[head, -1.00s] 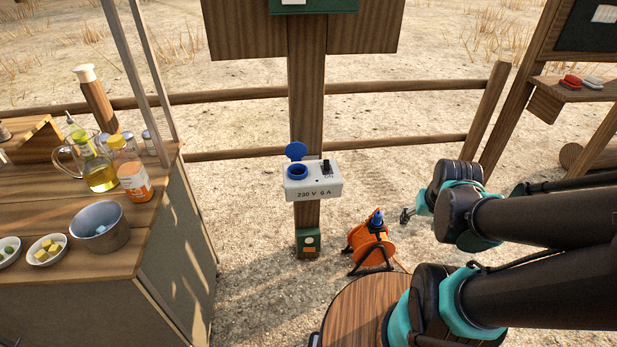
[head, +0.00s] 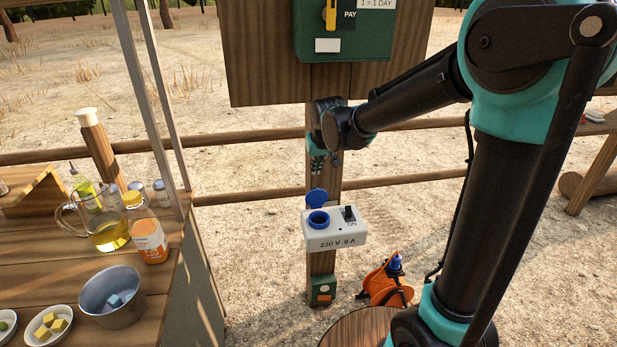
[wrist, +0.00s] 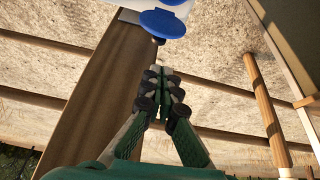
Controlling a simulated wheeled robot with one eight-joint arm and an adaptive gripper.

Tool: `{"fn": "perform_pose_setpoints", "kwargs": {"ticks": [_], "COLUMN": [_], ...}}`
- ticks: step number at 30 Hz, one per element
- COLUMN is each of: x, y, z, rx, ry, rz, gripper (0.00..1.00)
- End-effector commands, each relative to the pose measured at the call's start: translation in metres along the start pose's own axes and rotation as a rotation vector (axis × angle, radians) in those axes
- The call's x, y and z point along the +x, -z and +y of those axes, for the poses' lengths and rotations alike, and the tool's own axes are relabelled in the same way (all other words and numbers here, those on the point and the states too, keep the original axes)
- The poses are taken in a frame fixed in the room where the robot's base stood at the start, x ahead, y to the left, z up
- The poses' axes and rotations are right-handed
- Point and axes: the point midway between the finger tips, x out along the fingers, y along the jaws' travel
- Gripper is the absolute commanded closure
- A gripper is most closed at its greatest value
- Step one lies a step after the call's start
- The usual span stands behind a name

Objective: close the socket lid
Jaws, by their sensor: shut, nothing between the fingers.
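The white socket box (head: 336,228) is mounted on a wooden post (head: 324,262). Its round blue socket (head: 318,219) faces up, and the blue lid (head: 316,197) stands raised at the back of it. In the wrist view the blue lid (wrist: 163,23) shows at the top, with a little of the white box beside it. My gripper (head: 322,166) is in front of the post, a little above the lid and apart from it. In the wrist view my gripper (wrist: 163,72) is shut and empty, its tips pointing toward the lid.
A green pay box (head: 345,30) hangs on the board above. An orange cable reel (head: 388,283) stands on the ground at right. A counter (head: 165,262) with a metal bucket (head: 113,296) and bottles is at left. Rails (head: 240,197) run behind the post.

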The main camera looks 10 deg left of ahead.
Motion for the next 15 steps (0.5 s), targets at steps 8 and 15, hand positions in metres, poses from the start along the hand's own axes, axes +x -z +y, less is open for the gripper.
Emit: {"fn": "perform_pose_setpoints", "kwargs": {"ticks": [8, 15], "x": [0.036, 0.072], "y": [0.000, -0.001], "z": [0.001, 0.002], "rx": [0.002, 0.002], "ry": [-0.001, -0.001], "rz": [0.000, 0.000], "gripper": [1.00, 1.00]}}
